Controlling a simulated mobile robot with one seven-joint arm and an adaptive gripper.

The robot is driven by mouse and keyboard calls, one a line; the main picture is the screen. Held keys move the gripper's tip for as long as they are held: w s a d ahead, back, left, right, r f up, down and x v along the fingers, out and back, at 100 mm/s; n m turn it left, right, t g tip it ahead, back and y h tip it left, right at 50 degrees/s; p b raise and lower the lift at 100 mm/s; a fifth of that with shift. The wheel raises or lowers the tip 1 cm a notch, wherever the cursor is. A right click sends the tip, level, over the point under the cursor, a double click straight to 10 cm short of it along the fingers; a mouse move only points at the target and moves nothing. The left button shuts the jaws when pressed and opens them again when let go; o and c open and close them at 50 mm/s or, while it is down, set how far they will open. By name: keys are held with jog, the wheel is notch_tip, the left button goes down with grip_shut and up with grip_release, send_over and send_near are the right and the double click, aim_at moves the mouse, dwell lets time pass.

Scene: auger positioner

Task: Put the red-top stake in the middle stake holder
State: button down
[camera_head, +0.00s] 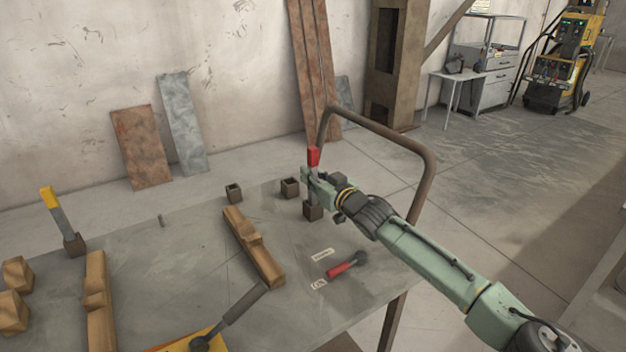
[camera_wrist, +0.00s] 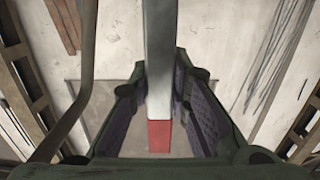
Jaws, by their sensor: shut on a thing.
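The red-top stake (camera_head: 313,157) is upright, a grey bar with a red upper end. My gripper (camera_head: 315,180) is shut on it below the red part. In the wrist view the stake (camera_wrist: 159,60) runs between the two fingers of my gripper (camera_wrist: 160,98), with its red end (camera_wrist: 159,136) towards the camera. The stake's lower end lines up with the right, nearer holder (camera_head: 312,212); I cannot tell whether it is seated there or in front of it.
A yellow-top stake (camera_head: 56,210) leans in a holder at the table's left. Wooden blocks (camera_head: 252,245) lie on the metal table (camera_head: 180,270). A red-handled tool (camera_head: 346,265) lies near the right front. A bent pipe frame (camera_head: 385,135) rises behind my arm.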

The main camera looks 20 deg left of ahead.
jog(key=shift+f, duration=0.65)
jog(key=shift+f, duration=0.15)
jog(key=c, duration=1.5)
grip_release()
jog(key=b+v, duration=0.2)
jog(key=v, duration=1)
